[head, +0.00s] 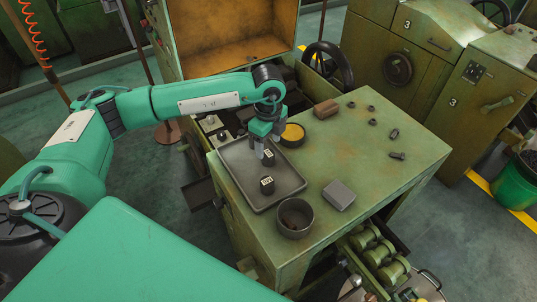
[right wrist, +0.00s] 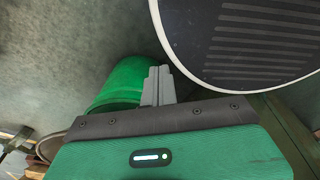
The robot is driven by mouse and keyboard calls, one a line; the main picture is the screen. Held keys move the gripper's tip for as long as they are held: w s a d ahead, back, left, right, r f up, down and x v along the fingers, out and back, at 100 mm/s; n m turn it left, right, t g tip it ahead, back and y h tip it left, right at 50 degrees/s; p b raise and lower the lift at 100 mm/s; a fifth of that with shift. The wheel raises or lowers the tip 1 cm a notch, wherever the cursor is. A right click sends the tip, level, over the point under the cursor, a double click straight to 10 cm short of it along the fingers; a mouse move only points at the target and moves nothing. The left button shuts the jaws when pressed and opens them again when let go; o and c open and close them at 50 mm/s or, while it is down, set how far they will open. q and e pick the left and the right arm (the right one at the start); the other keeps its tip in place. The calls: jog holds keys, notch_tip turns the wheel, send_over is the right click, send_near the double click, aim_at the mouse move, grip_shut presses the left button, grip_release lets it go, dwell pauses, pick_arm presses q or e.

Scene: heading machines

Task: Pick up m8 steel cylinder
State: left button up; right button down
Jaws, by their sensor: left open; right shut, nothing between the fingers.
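Two small dark cylinders with pale labelled tops stand on a grey tray on the green bench. The nearer cylinder (head: 267,186) stands clear near the tray's middle; the farther cylinder (head: 269,158) is right by my left gripper. The labels are too small to read, so I cannot tell which one is m8. The tray (head: 233,158) has a low rim. My left gripper (head: 264,150) points down over the tray, open, its fingers partly hiding the farther cylinder. I cannot tell whether they touch it. My right gripper (right wrist: 158,74) is shut and empty, away from the bench.
A dark round pot (head: 295,218) stands in front of the tray, a grey block (head: 339,195) right of it. Small dark parts (head: 397,155) lie at right. A green bucket (right wrist: 118,85) is behind my right gripper.

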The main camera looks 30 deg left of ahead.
aim_at(268, 153)
pick_arm(q)
notch_tip(268, 153, down, 3)
jog(key=shift+f+p, duration=0.1)
jog(key=shift+p, duration=0.75)
jog(key=shift+f, duration=0.3)
jog(key=shift+w, duration=0.1)
grip_shut()
pick_arm(e)
jog(key=shift+s+d+r, duration=0.1)
jog(key=shift+s+r, duration=0.25)
jog(key=shift+r, duration=0.25)
jog(key=shift+s+d+r, duration=0.1)
jog(key=shift+s+r, duration=0.2)
jog(key=shift+r, duration=0.25)
